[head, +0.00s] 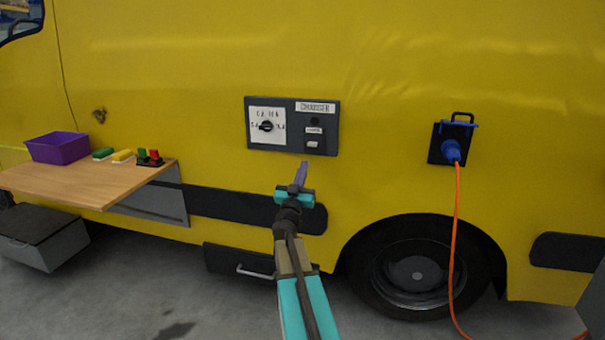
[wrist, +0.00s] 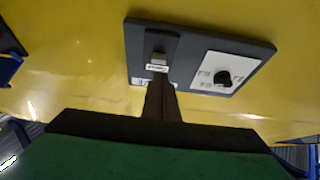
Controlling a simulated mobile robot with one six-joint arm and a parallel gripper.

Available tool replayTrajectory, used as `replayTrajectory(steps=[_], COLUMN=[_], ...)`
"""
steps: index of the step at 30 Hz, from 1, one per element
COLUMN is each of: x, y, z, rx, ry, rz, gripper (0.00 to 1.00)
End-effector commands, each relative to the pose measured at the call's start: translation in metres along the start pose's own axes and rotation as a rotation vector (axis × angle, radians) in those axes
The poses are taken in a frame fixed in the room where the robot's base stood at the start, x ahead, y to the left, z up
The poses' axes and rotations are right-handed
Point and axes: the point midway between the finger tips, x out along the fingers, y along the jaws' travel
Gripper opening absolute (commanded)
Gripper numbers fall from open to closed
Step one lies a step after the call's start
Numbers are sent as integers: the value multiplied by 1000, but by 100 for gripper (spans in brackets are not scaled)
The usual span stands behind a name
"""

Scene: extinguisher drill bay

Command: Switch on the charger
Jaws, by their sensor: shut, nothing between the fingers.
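The charger panel (head: 292,126) is a dark grey plate on the yellow vehicle side. Its right half has a "CHARGER" label (head: 315,107), a dark round spot (head: 314,122) that shows no light, and a small pale rocker switch (head: 312,144). Its left half is a white plate with a black rotary knob (head: 267,126). My gripper (head: 302,168) is shut and empty, just below the panel's right half. In the wrist view the panel appears turned over, with the switch (wrist: 158,57) beyond my shut fingertips (wrist: 158,82) and the knob (wrist: 223,78) to the right. Contact with the panel is not clear.
A wooden shelf (head: 85,184) at the left holds a purple bin (head: 58,148), green and yellow blocks and a small black holder. At the right, a blue plug (head: 451,150) with an orange cable (head: 455,240) sits in a socket. A wheel (head: 418,268) is below.

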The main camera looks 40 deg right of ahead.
Motion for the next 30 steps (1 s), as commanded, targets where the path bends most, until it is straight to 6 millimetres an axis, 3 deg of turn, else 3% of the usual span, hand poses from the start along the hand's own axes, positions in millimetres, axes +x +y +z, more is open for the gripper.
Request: replayTrajectory(steps=[30], x=[100], y=[-1], z=[0], rx=[0], ry=[1], rz=[0], gripper=[0])
